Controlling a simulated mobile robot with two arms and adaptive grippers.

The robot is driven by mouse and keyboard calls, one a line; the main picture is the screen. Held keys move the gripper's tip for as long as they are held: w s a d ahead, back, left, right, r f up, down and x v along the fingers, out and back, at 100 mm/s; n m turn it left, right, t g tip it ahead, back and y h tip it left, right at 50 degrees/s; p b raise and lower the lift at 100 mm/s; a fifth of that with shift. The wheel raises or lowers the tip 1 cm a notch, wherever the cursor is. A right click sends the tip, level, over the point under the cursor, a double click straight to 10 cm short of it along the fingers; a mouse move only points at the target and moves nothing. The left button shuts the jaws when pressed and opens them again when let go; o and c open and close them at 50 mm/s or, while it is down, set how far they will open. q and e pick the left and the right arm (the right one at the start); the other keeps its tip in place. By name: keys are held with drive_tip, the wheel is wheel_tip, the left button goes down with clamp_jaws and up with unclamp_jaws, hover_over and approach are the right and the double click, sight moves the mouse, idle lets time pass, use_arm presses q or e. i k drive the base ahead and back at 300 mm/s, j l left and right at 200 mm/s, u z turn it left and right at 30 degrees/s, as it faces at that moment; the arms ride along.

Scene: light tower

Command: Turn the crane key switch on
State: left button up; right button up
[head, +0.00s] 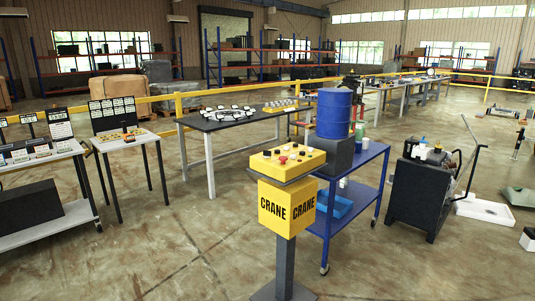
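The yellow crane control box (286,158) sits on top of a grey pedestal (285,262) in the middle foreground. Its sloped top carries several small knobs and buttons in red, black and white. They are too small for me to tell which one is the key switch or how it is set. A yellow block with black "CRANE" lettering (287,206) is fixed below the box. Neither of my grippers is in the head view.
A blue cart (362,172) with a blue drum (334,112) stands close behind the pedestal to the right. Tables with panels stand at the left (36,157). A dark wheeled machine (420,190) is at the right. The floor left of the pedestal is clear.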

sight(266, 154)
drive_tip(key=i+j+z, duration=0.1)
drive_tip(key=z, duration=0.3)
drive_tip(key=i+j+z, duration=0.15)
drive_tip(key=z, duration=0.25)
drive_tip(key=i+j+z, duration=0.1)
drive_tip(key=j, duration=0.25)
drive_tip(key=i+j+z, duration=0.25)
drive_tip(key=i+j, duration=0.2)
drive_tip(key=j, duration=0.25)
drive_tip(key=i+j+z, duration=0.1)
drive_tip(key=j, duration=0.3)
drive_tip(key=i+j+z, duration=0.1)
drive_tip(key=j, duration=0.3)
drive_tip(key=i+j+z, duration=0.15)
drive_tip(key=j, duration=0.25)
